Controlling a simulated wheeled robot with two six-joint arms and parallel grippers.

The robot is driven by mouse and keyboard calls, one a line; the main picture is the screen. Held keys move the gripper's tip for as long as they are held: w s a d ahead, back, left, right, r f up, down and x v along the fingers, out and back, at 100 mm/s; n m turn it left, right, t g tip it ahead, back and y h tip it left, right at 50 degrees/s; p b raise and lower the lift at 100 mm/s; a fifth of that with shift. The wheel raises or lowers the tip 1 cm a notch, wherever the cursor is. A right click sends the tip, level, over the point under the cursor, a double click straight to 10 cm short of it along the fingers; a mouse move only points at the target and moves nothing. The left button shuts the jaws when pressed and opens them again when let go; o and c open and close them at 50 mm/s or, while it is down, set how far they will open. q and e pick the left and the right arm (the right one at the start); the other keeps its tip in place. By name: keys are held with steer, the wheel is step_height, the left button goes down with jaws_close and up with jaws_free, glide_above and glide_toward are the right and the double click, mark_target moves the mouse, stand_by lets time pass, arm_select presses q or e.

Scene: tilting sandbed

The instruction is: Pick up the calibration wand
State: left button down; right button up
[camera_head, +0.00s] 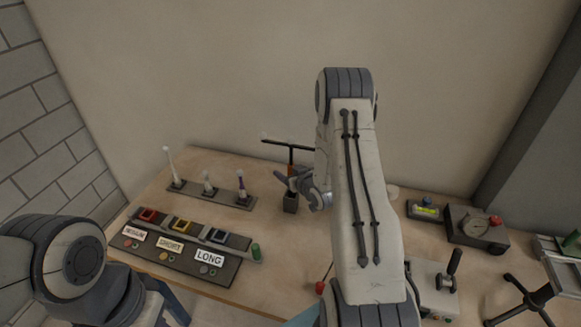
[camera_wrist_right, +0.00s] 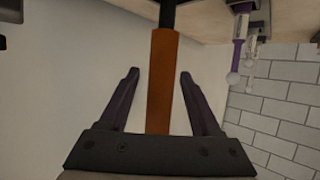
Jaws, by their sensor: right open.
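The calibration wand stands upright in a small dark block (camera_head: 290,203) on the table. It has a black T-shaped crossbar (camera_head: 288,144) and an orange handle, which also shows in the right wrist view (camera_wrist_right: 164,70). My right gripper (camera_head: 297,187) is at the handle, just above the block. In the right wrist view its two dark fingers (camera_wrist_right: 159,74) are open, one on each side of the orange handle, with a gap on both sides. My right arm hides part of the wand's right side. Only links of my left arm show at the lower left, not its gripper.
A rack (camera_head: 212,192) with several upright probes stands left of the wand. A panel with coloured sockets and labels (camera_head: 190,243) lies in front of it. A gauge box (camera_head: 476,228) and a lever box (camera_head: 435,285) are at the right. A wall rises behind the table.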

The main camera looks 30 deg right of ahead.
jaws_close()
step_height(320, 180, up, 11)
steer(key=shift+b, duration=0.45)
step_height(320, 180, up, 8)
steer(key=p, duration=0.6)
glide_above(290, 145)
steer(key=w, duration=0.3)
steer(key=shift+s+d, duration=0.1)
steer(key=shift+d, duration=0.2)
